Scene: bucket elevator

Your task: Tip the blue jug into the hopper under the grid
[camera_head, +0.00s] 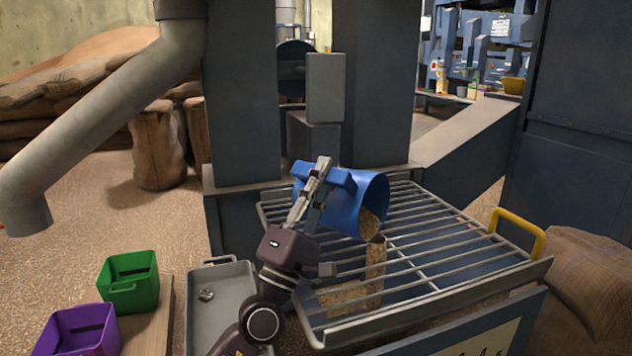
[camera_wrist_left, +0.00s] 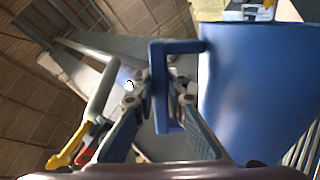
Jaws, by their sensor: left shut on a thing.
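The blue jug (camera_head: 348,204) is tilted far over above the grid (camera_head: 440,238), its mouth facing right and down. Grain pours from the mouth and shows under the bars, in the hopper (camera_head: 350,298). My left gripper (camera_head: 318,180) is shut on the jug's handle. In the left wrist view the fingers (camera_wrist_left: 160,95) close on the blue handle, and the jug's side (camera_wrist_left: 255,85) fills the right. My right gripper is not in view.
A yellow handle (camera_head: 518,232) stands at the grid's right corner. A grey tray (camera_head: 225,275), a green bin (camera_head: 130,282) and a purple bin (camera_head: 80,330) lie to the left. Sacks (camera_head: 158,148) stand behind, and a grey pipe (camera_head: 100,110) slopes down at the left.

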